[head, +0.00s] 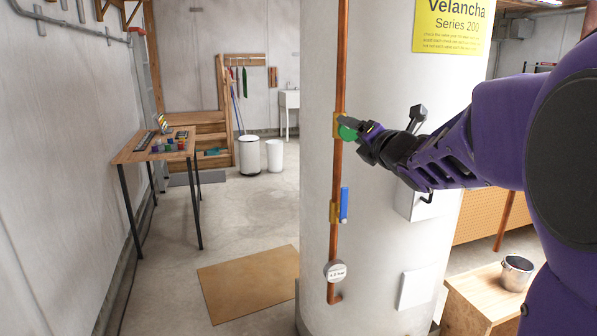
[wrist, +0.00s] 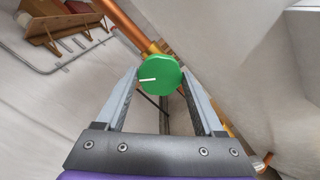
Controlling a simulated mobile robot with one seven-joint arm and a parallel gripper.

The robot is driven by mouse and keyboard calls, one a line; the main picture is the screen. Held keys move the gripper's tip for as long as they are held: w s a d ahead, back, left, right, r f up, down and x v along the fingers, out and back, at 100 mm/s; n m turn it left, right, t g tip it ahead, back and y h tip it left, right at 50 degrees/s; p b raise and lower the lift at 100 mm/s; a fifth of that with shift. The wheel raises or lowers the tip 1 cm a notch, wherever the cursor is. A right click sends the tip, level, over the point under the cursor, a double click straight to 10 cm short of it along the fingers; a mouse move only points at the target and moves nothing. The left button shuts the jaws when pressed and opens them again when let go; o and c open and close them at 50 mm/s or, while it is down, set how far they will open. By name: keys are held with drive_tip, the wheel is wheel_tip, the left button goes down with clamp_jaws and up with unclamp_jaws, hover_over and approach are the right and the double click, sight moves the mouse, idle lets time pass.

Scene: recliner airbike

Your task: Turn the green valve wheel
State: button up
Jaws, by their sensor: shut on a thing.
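The green valve wheel (head: 347,132) sits on a copper pipe (head: 338,80) that runs down the front of a large white tank (head: 385,60). In the wrist view the green wheel (wrist: 160,75) is a round disc with a short white mark pointing left. My gripper (head: 352,128) reaches in from the right, and its fingers are shut on the wheel, one on each side. In the wrist view my gripper (wrist: 160,82) has the wheel between its fingertips. The wheel's far side is hidden.
A blue lever handle (head: 344,205) and a round gauge (head: 335,271) sit lower on the pipe. A wooden table (head: 130,152) with small coloured items stands at the left. A bench (head: 470,300) with a metal bucket (head: 516,273) is at the lower right. The floor between is mostly clear.

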drive_tip(key=shift+m+p, duration=0.3)
drive_tip(key=shift+m, duration=1.3)
drive_tip(key=shift+m+p, duration=0.4)
drive_tip(key=shift+m, duration=1.1)
drive_tip(key=shift+m+p, duration=0.45)
drive_tip(key=shift+m, duration=1.05)
